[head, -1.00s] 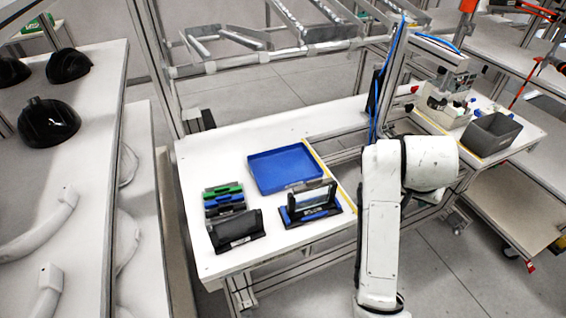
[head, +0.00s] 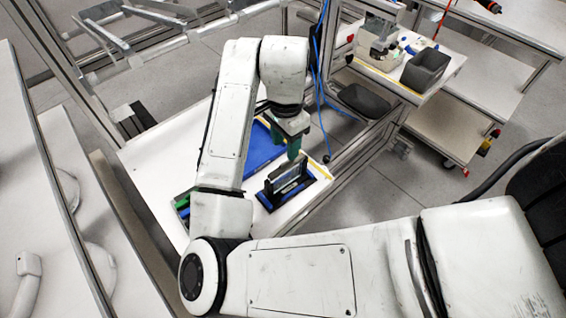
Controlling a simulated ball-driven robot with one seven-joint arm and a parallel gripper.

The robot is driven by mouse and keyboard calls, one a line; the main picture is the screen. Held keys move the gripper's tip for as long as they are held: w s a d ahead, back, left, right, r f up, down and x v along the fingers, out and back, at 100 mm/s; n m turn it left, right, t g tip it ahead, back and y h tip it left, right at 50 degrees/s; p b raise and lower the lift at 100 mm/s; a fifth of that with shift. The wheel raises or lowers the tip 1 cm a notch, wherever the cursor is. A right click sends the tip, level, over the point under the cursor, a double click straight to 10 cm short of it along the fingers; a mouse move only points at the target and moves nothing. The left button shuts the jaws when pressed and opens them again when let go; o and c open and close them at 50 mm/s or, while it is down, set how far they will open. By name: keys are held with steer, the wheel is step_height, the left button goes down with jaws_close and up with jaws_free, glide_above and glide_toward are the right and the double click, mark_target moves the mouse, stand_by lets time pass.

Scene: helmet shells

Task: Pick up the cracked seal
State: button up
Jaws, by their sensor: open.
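I cannot make out a cracked seal in the head view; anything that small is hidden or too fine to tell. My gripper (head: 286,151) points down with dark green fingers, over the right side of the blue tray (head: 255,160) and just behind the black stand (head: 288,180). It appears empty, and its jaws are open. The stand holds an upright, pale, shiny panel on a black and blue base.
The white table (head: 160,172) has a metal frame along its right side. A grey bin (head: 426,69) stands on the farther table at upper right. White shelves (head: 22,190) stand at left. A blue cable (head: 318,60) hangs beside the gripper.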

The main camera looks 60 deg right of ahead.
mark_target(287, 162)
steer(key=shift+s+d+f+p, duration=0.1)
steer(key=shift+f+p, duration=0.25)
steer(key=shift+f, duration=1.5)
steer(key=shift+d+f+p, duration=0.1)
steer(key=shift+f+p, duration=0.25)
steer(key=shift+f, duration=1.5)
jaws_close()
